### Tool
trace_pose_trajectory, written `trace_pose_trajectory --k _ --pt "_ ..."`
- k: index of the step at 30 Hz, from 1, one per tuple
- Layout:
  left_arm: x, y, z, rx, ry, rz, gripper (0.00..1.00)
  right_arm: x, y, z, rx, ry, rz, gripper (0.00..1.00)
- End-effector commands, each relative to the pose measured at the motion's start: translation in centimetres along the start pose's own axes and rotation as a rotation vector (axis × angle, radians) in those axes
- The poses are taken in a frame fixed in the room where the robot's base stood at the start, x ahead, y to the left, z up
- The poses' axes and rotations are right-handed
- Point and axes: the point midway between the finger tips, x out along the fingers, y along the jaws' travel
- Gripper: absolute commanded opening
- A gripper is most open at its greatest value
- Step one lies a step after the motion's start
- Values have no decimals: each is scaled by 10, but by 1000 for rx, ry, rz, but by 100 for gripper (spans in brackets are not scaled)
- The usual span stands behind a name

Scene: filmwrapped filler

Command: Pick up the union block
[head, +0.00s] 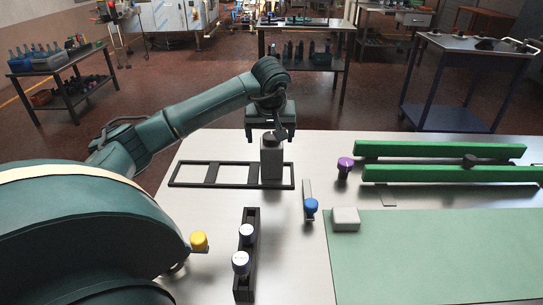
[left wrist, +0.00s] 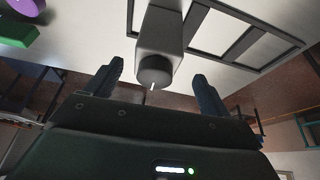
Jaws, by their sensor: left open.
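A grey upright block (head: 271,160) with a dark round top stands at the right end of a flat black frame with several openings (head: 215,185) on the pale table; it seems to be the union block. My left gripper (head: 267,136) is open just above it, fingers pointing down. In the left wrist view the block (left wrist: 162,32) and its dark top show between and beyond the two spread fingers of the gripper (left wrist: 157,71). The fingers do not appear to touch it. My right gripper is not in view.
A black holder (head: 246,285) with white-topped pieces, a blue-knobbed piece (head: 310,206), a yellow knob (head: 199,240), a purple knob (head: 345,164) and a small pale block (head: 346,219) stand nearby. Green rails (head: 440,149) and a green mat (head: 430,255) lie right.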

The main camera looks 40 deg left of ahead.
Motion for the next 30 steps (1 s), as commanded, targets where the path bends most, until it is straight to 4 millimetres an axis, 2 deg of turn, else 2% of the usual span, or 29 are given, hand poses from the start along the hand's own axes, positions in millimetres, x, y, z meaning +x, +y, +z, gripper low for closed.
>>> trace_pose_trajectory --k 8,17,25,30 --pt "22 1 0 0 -2 0 82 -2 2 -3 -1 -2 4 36" --pt "63 4 0 0 -2 0 82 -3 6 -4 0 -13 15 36" --pt "66 4 0 1 1 2 82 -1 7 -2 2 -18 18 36" --pt "66 4 0 1 1 1 69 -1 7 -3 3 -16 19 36"
